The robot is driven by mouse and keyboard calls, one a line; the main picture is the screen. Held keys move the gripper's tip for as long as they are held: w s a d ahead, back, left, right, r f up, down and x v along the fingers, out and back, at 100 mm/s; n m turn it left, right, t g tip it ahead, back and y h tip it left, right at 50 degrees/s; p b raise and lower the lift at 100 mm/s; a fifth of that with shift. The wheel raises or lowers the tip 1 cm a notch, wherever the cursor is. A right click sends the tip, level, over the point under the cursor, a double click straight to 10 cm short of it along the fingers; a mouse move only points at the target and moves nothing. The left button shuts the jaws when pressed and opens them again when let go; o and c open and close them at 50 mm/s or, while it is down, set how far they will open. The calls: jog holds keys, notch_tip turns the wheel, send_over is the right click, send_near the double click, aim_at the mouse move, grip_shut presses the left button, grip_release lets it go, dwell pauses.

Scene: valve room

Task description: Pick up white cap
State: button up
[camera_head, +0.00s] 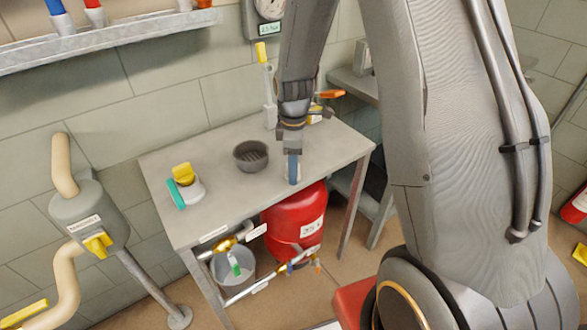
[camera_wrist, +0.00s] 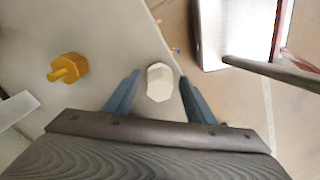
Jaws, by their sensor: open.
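The white cap (camera_wrist: 160,80) is a small, pale, many-sided piece at the table's front edge. In the wrist view it lies between the two blue fingertips of my gripper (camera_wrist: 160,87), with a gap on each side. My gripper (camera_head: 292,168) is open and points down over the front right of the grey table (camera_head: 222,160). In the head view one blue finger hides most of the cap, and only a pale edge (camera_head: 299,172) shows beside it. I cannot tell how far the fingertips are above the tabletop.
A dark round bowl (camera_head: 250,155) stands just left of my gripper. A white fitting with yellow and teal parts (camera_head: 188,188) is farther left. A yellow fitting (camera_wrist: 68,68) shows in the wrist view. A red tank (camera_head: 297,222) and a grey bucket (camera_head: 232,268) are below the table.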

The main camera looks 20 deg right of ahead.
jog(key=shift+f, duration=0.35)
jog(key=c, duration=1.2)
jog(key=shift+r, duration=0.1)
